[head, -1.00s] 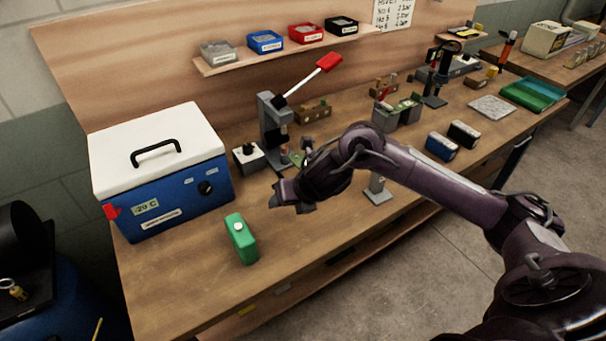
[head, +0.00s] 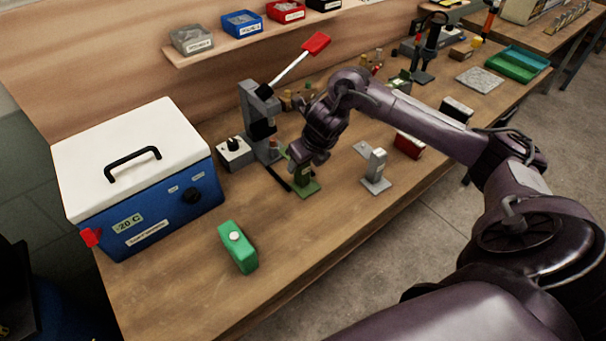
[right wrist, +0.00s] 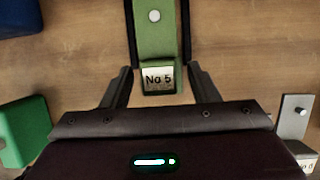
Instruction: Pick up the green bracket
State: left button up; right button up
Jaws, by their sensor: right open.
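The green bracket (head: 305,188) stands on the wooden bench beside the lever press, its upper part hidden by my right gripper (head: 299,160) in the head view. In the right wrist view the green bracket (right wrist: 155,45) shows a round pale pin or hole and a label reading "No 5". My right gripper (right wrist: 158,20) is open, with one finger on each side of the bracket. Thin gaps seem to show between the fingers and the bracket; I cannot tell whether either touches. My left gripper is not in view.
A grey bracket (head: 376,172) stands to the right, a red block (head: 409,145) beyond it. The lever press (head: 262,120) is close on the left. A green container (head: 238,247) and a blue-white cooler (head: 140,180) stand further left. The front middle of the bench is clear.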

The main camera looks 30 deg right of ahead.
jog(key=shift+x, duration=0.85)
jog(key=shift+w+f, duration=0.1)
jog(key=shift+f, duration=0.05)
jog(key=c, duration=1)
grip_shut()
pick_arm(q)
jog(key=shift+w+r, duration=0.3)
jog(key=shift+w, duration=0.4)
